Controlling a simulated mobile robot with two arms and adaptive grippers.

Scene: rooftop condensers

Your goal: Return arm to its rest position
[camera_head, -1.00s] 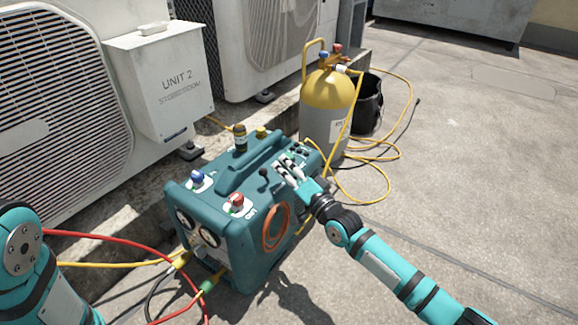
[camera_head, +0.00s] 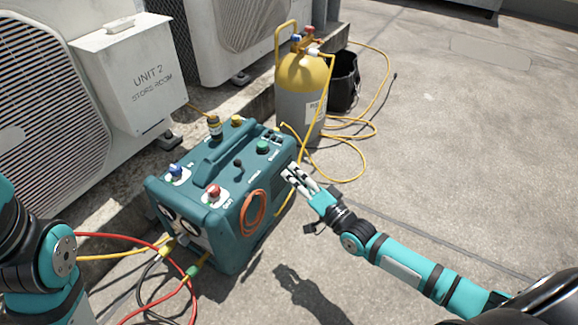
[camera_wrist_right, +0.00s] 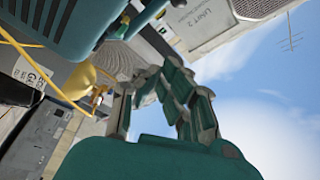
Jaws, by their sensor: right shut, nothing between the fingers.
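My right gripper (camera_head: 298,181) is in the head view just right of the teal recovery machine (camera_head: 213,197), apart from its top panel as far as I can tell. It is shut and empty. Its fingers (camera_wrist_right: 165,100) also show in the right wrist view, pointing up the picture with sky to their right. The machine has a blue knob (camera_head: 175,171), a red knob (camera_head: 213,190), a green knob (camera_head: 262,146) and a small black lever on top. My left arm shows at the left edge, but its gripper is out of view.
A yellow and grey cylinder (camera_head: 303,90) stands behind the machine, with a black bucket (camera_head: 344,82) beside it. Yellow hoses (camera_head: 350,150) loop on the ground. A red hose (camera_head: 115,238) runs at lower left. Condenser units line the left. The paving at right (camera_head: 470,150) is clear.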

